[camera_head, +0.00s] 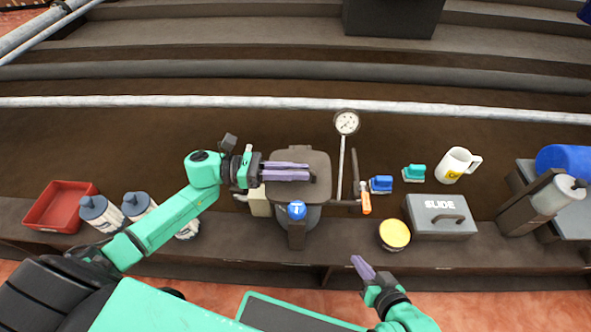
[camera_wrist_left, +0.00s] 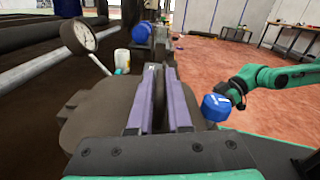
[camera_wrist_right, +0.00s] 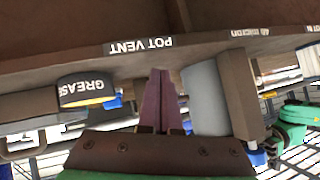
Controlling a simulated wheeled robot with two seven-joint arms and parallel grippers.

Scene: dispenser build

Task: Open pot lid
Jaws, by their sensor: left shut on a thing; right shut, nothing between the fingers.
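The dark grey pot lid (camera_head: 318,196) is at the middle of the bench in the head view, above the grey pot body (camera_head: 312,217). The pot also shows in the right wrist view (camera_wrist_right: 205,95). My left gripper (camera_head: 308,171) reaches over the lid from the left. Its purple fingers are shut on the lid's dark handle (camera_wrist_left: 159,85), which shows between them in the left wrist view. I cannot tell whether the lid is raised off the pot. My right gripper (camera_head: 361,266) is shut and empty in front of the bench, below a "POT VENT" label (camera_wrist_right: 140,45).
A dial gauge (camera_head: 347,122) stands behind the pot at the right. A blue-capped post (camera_head: 297,211) is in front of the pot. A yellow-topped grease tin (camera_head: 395,234) and a grey SLIDE box (camera_head: 430,215) are to the right. Bottles (camera_head: 101,213) and a red tray (camera_head: 61,205) are left.

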